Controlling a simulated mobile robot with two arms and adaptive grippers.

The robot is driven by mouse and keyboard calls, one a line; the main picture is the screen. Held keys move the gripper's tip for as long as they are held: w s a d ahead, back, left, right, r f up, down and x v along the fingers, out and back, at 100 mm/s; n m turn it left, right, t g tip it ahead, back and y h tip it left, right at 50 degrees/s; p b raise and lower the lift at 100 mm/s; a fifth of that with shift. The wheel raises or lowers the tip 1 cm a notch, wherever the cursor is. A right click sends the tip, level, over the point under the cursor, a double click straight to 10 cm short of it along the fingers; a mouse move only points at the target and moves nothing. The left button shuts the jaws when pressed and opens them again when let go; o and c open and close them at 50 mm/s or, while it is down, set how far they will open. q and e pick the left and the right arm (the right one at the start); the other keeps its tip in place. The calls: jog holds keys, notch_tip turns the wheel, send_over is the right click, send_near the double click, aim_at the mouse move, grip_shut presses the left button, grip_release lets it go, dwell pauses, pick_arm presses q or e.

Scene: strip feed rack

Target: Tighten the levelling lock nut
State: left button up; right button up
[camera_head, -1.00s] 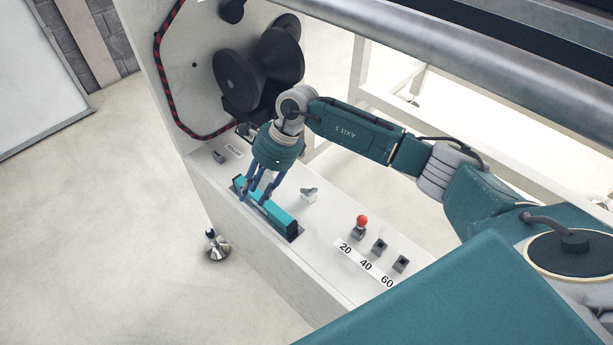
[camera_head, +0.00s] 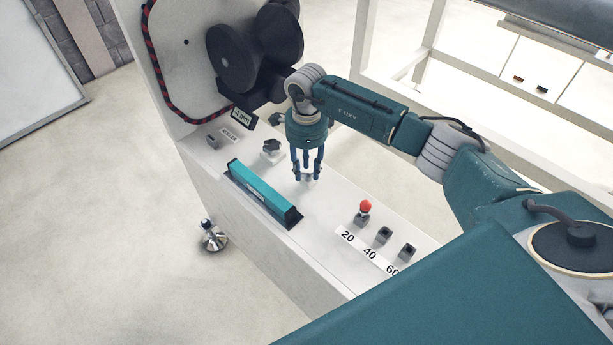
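The levelling foot (camera_head: 213,238) stands on the floor at the lower left side of the white machine, with a metal base and a dark-topped stem. The lock nut on it is too small to tell apart. My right gripper (camera_head: 308,176) points down over the machine's top panel, well to the right of the foot. Its fingers are parted around a small pale fitting on the panel; I cannot tell whether they press on it. My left gripper is not in view.
A teal bar (camera_head: 262,192) lies in a dark holder on the panel. A dark knob (camera_head: 271,147), a red-topped switch (camera_head: 364,208) and a 20-40-60 label (camera_head: 369,253) are close by. Dark spools (camera_head: 255,47) stand behind. The floor left of the foot is clear.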

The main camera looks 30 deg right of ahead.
jog(key=shift+f, duration=0.55)
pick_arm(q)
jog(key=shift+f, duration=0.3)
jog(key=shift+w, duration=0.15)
pick_arm(e)
grip_shut()
jog(key=m, duration=0.4)
jog(key=shift+w+b, duration=0.15)
jog(key=shift+b, duration=0.15)
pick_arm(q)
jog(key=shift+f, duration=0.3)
pick_arm(e)
jog(key=m, duration=0.5)
jog(key=shift+w, duration=0.15)
jog(key=shift+m, duration=0.3)
